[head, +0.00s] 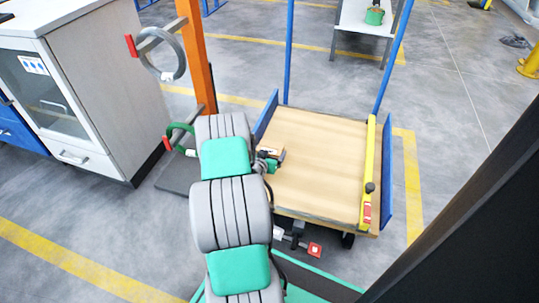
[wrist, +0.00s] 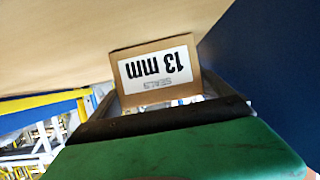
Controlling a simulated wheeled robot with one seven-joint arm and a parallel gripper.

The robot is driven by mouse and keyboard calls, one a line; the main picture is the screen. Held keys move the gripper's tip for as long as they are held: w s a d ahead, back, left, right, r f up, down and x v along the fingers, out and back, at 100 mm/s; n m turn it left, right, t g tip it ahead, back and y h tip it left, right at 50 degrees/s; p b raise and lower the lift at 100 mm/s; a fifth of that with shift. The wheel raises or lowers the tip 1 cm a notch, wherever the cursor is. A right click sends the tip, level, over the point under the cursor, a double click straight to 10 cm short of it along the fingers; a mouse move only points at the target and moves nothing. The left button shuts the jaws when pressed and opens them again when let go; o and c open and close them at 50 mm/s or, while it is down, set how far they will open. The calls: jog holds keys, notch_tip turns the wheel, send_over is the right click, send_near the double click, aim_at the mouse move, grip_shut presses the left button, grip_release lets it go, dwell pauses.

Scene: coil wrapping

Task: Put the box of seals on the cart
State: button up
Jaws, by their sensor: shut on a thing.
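The box of seals (wrist: 157,72) is a small brown carton with a white label reading "13 mm" and "SEALS", upside down in the wrist view. My gripper (head: 268,161) is shut on it. In the head view, only a small part of the box (head: 277,153) shows past my arm, at the left edge of the cart's deck. The cart (head: 320,165) has a pale wooden deck, blue side rails and tall blue posts. I cannot tell whether the box touches the deck. My arm hides the cart's near-left corner.
A yellow spirit level (head: 368,170) lies along the deck's right side. The middle of the deck is clear. An orange post (head: 196,55) with hooks holding a grey ring (head: 176,62) and green items stands left of the cart. A grey cabinet (head: 105,90) is further left.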

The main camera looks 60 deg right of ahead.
jog(key=o, duration=1.8)
jog(key=shift+f, duration=0.15)
jog(key=shift+a+r, duration=0.1)
jog(key=shift+r, duration=0.2)
jog(key=p+v, duration=0.3)
jog(key=v, duration=0.3)
jog(key=shift+a+r, duration=0.15)
jog(key=shift+a, duration=0.05)
jog(key=shift+s+a, duration=0.15)
jog(key=shift+a, duration=0.3)
